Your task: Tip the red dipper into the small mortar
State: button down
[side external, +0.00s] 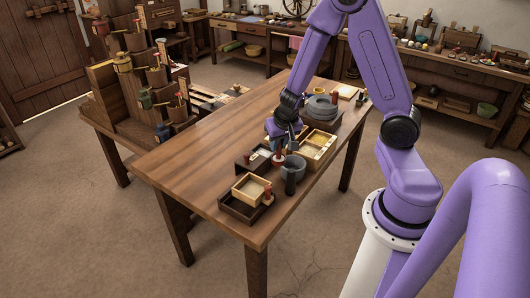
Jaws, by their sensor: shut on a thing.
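My gripper (279,146) points down over the middle of the near table and is shut on a small red thing (278,157), which looks like the red dipper. The fingers partly hide it, and its tilt and contents are too small to tell. A dark grey vessel (293,176), perhaps the small mortar, stands just in front and to the right of the gripper. The red thing shows up and left of its rim, and I cannot tell whether they touch. The vessel's inside is hard to see.
A pale box in a dark tray (236,209) stands at the front, with a reddish peg-like piece (267,192) beside it. A divided wooden box (318,147) and grey quern stones (320,108) stand behind. The table's left half (205,150) is clear. A stepped rack (125,100) stands left.

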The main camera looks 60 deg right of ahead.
jog(key=s+d+f+m+g+h, duration=0.1)
jog(key=d+m, duration=0.2)
jog(key=d, duration=0.2)
jog(key=s+d+f+m+h, duration=0.1)
jog(key=d+f+m, duration=0.1)
jog(key=d, duration=0.3)
jog(key=shift+w+a+f+n+g+h, duration=0.35)
jog(key=shift+w+a+f+g+h, duration=0.35)
jog(key=shift+g+h, duration=0.5)
jog(key=shift+w+a+f+n+g+h, duration=0.4)
jog(key=shift+a+f+g+h, duration=0.3)
jog(key=shift+g+h, duration=0.5)
jog(key=shift+w+a+f+n+g+h, duration=0.25)
jog(key=shift+w+a+f+g+h, duration=0.5)
jog(key=shift+g+h, duration=0.45)
jog(key=shift+s+d, duration=0.1)
jog(key=shift+d, duration=0.05)
jog(key=shift+t, duration=0.3)
jog(key=s+d+r+m+t+y, duration=0.2)
jog(key=s+d+r+t+y, duration=0.2)
jog(key=t+y, duration=0.2)
jog(key=shift+r+y, duration=0.35)
jog(key=shift+y, duration=0.45)
